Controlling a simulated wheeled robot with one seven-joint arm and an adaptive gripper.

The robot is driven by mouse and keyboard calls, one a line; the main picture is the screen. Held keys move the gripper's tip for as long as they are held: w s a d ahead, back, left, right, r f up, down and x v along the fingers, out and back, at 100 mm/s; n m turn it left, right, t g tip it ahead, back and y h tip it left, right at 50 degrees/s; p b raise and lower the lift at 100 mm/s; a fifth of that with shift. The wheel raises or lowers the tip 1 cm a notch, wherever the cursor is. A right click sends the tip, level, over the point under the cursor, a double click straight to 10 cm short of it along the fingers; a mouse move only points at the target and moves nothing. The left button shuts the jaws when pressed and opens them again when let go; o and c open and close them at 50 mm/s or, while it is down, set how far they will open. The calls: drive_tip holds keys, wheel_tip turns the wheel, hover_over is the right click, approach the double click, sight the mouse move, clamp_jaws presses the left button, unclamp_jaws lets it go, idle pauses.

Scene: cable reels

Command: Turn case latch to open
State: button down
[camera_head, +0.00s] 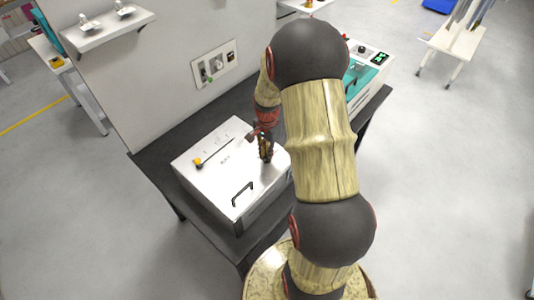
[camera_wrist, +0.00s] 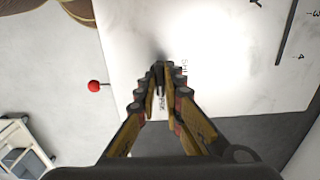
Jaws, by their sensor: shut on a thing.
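A pale metal case (camera_head: 220,185) sits on a dark table, its lid closed, with a black handle (camera_head: 242,193) near its front edge. My gripper (camera_head: 265,152) points down at the right part of the lid. In the wrist view my gripper (camera_wrist: 160,85) has its fingertips closed together around a small dark piece, the latch (camera_wrist: 159,64), on the white lid (camera_wrist: 210,50). Small printed lettering lies beside the fingertips, partly covered and hard to read. Most of the latch is hidden by the fingers, so its angle cannot be told.
A yellow knob (camera_head: 197,161) and a slot mark stand on the lid's left. A wall panel (camera_head: 215,64) with a green-tipped lever rises behind the table. A teal-and-white device (camera_head: 365,75) stands at the back right. A red ball (camera_wrist: 94,86) shows left of the fingers in the wrist view.

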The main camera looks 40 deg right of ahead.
drive_tip(key=c, duration=1.9)
unclamp_jaws()
wheel_tip(320, 180, up, 12)
